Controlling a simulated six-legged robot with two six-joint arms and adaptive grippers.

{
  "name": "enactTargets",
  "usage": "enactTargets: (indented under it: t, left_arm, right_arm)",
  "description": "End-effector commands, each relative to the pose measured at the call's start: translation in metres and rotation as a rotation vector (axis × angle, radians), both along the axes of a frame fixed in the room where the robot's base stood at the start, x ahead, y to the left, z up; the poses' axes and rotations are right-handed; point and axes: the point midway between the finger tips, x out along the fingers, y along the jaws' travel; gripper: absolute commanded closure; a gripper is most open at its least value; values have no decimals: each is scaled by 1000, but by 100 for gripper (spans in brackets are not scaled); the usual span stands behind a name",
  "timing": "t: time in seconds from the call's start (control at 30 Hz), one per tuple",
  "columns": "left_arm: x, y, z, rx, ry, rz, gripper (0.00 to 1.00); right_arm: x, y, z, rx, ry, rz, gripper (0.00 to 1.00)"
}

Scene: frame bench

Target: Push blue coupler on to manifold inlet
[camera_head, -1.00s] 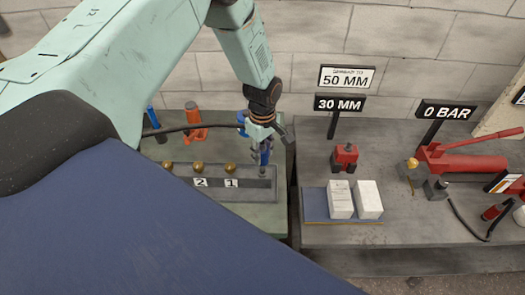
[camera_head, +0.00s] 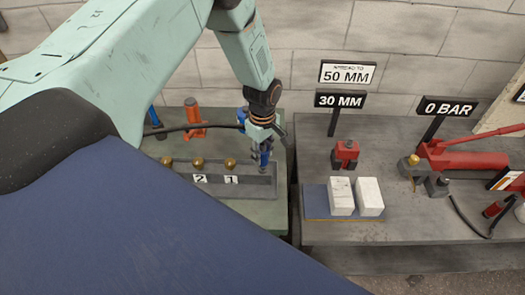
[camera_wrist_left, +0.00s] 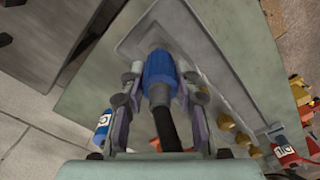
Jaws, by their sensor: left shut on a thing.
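The blue coupler (camera_wrist_left: 160,68) is held between the fingers of my left gripper (camera_wrist_left: 160,97) in the left wrist view, with a black hose running back from it. In the head view my left gripper (camera_head: 264,158) points down over the right end of the grey manifold (camera_head: 255,193), and blue shows between its fingers. The manifold carries brass fittings (camera_head: 230,163) and labels 2 and 1. The inlet is hidden by the gripper and coupler, so I cannot tell whether the coupler is seated on it. My right gripper is not in view.
An orange tool (camera_head: 194,118) and a blue one (camera_head: 153,117) stand behind the manifold. Across a gap, the right bench (camera_head: 400,235) holds a red tool (camera_head: 345,155), white blocks (camera_head: 369,197) on a blue mat, a red pump (camera_head: 460,163) and signs.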

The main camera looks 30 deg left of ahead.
Motion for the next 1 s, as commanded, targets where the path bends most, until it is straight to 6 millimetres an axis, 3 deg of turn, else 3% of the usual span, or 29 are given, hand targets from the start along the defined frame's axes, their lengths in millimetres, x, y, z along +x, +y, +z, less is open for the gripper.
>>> enactTargets:
  t: [0.93, 0.97, 1.0]
  left_arm:
    - [0, 0, -21, 1, -1, -1, 100]
    - [1, 0, -20, 1, -1, 0, 66]
    - [1, 0, -20, 1, -1, 0, 62]
  right_arm:
    - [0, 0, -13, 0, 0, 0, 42]
    - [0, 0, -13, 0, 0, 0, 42]
    - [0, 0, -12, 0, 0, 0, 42]
